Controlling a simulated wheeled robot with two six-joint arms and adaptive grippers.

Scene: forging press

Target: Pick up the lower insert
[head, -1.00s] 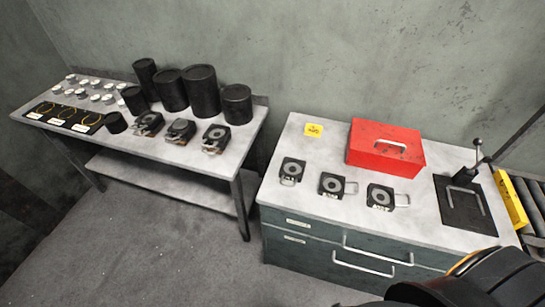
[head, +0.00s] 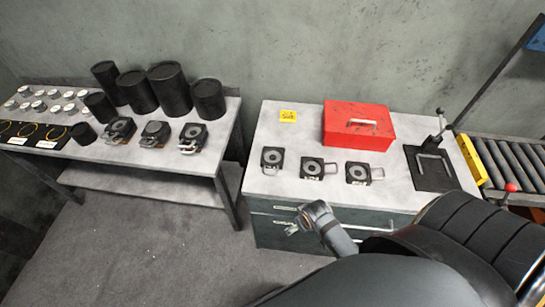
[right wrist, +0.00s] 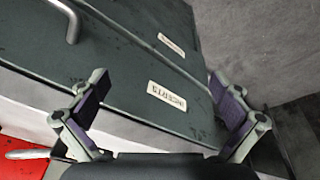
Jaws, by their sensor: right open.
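Three black square inserts with grey round centres and wire handles lie on the cabinet top: a left one (head: 272,159), a middle one (head: 312,168) and a right one (head: 358,173). Their markings are too small to read, so I cannot tell which is the lower insert. My right gripper (head: 306,220) is in front of the cabinet's drawers, apart from the inserts. In the right wrist view its fingers (right wrist: 160,98) are spread and empty, facing the drawer front (right wrist: 130,70) with an "INSERTS" label. No insert shows there. My left gripper is out of view.
A red toolbox (head: 358,126) and yellow tag (head: 288,116) sit behind the inserts. A black plate with a lever (head: 432,168) is at the right. The left table (head: 100,150) holds black cylinders and more black blocks. A roller conveyor (head: 510,160) is far right.

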